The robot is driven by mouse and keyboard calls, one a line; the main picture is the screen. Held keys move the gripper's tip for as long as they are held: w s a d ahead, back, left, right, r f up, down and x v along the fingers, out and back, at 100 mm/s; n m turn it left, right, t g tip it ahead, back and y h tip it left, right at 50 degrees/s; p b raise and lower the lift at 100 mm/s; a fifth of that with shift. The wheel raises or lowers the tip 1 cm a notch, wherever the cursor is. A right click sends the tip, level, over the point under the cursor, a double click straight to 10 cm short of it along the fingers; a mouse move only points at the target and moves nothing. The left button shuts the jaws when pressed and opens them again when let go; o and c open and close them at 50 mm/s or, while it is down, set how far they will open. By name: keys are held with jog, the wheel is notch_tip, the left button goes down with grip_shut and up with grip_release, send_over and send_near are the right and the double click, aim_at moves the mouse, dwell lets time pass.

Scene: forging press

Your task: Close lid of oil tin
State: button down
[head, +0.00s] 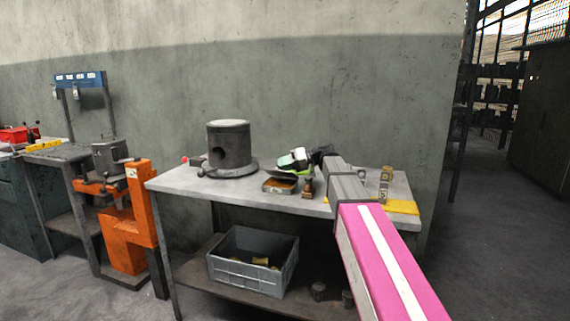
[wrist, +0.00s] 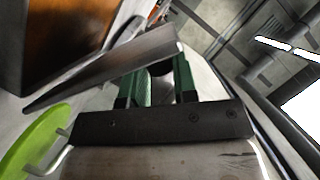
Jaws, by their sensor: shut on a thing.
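The oil tin (head: 279,189) is a shallow metal box with orange-brown contents on the grey workbench. In the wrist view the lid's metal edge (wrist: 100,72) runs across my green fingers, and the brown inside of the tin (wrist: 62,35) shows at upper left. My gripper (wrist: 160,75) is shut on the lid near its edge. In the head view my gripper (head: 314,156) is at the lid's right side, partly hidden by my arm.
A small brown object (head: 307,187) stands close to the tin's right side. A grey cylindrical housing (head: 229,146) stands to the left. A brass-coloured piece (head: 386,181) and a yellow item (head: 402,207) are at the right. A grey crate (head: 252,262) is on the lower shelf.

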jog(key=shift+s+a, duration=0.1)
jog(key=shift+s, duration=0.2)
jog(key=c, duration=0.9)
grip_release()
jog(key=shift+r, duration=0.45)
jog(key=r, duration=0.3)
jog(key=shift+s+a+r, duration=0.25)
jog(key=shift+s+r, duration=0.05)
jog(key=shift+s, duration=0.05)
jog(key=shift+s+a+r, duration=1.1)
jog(key=shift+s+a, duration=0.2)
jog(key=shift+s+a+r, duration=1.05)
jog(key=shift+s+a, duration=0.2)
jog(key=shift+s+a+r, duration=1.1)
jog(key=shift+s+a, duration=0.2)
